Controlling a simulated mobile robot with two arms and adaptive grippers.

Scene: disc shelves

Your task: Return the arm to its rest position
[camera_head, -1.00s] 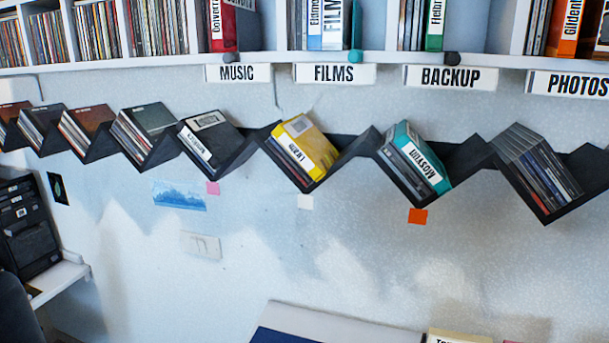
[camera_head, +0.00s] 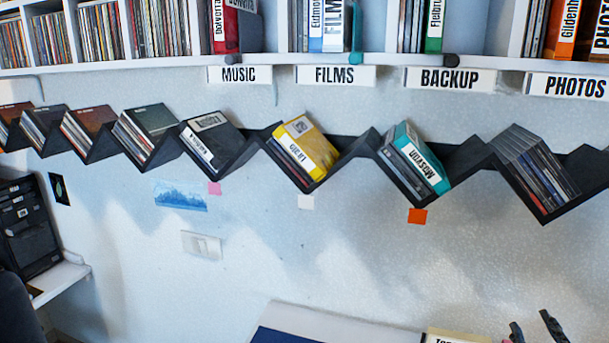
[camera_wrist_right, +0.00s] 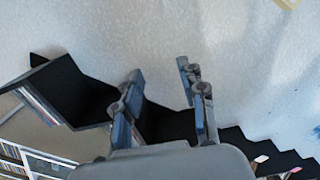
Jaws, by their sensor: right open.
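My right gripper (camera_head: 534,328) shows at the bottom right edge of the head view, only its two dark fingertips in the picture. They stand apart with nothing between them. In the right wrist view the same gripper (camera_wrist_right: 160,88) is open and empty, with bare pale wall beyond its fingertips. It is below the zigzag disc shelf (camera_head: 455,160) in the head view, apart from the discs there. My left gripper is not in view.
The black zigzag shelf (camera_wrist_right: 75,95) also crosses the right wrist view behind the fingers. A yellow case (camera_head: 312,148) and a teal case (camera_head: 425,165) lean in its slots. A white-topped surface (camera_head: 345,325) is at the bottom.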

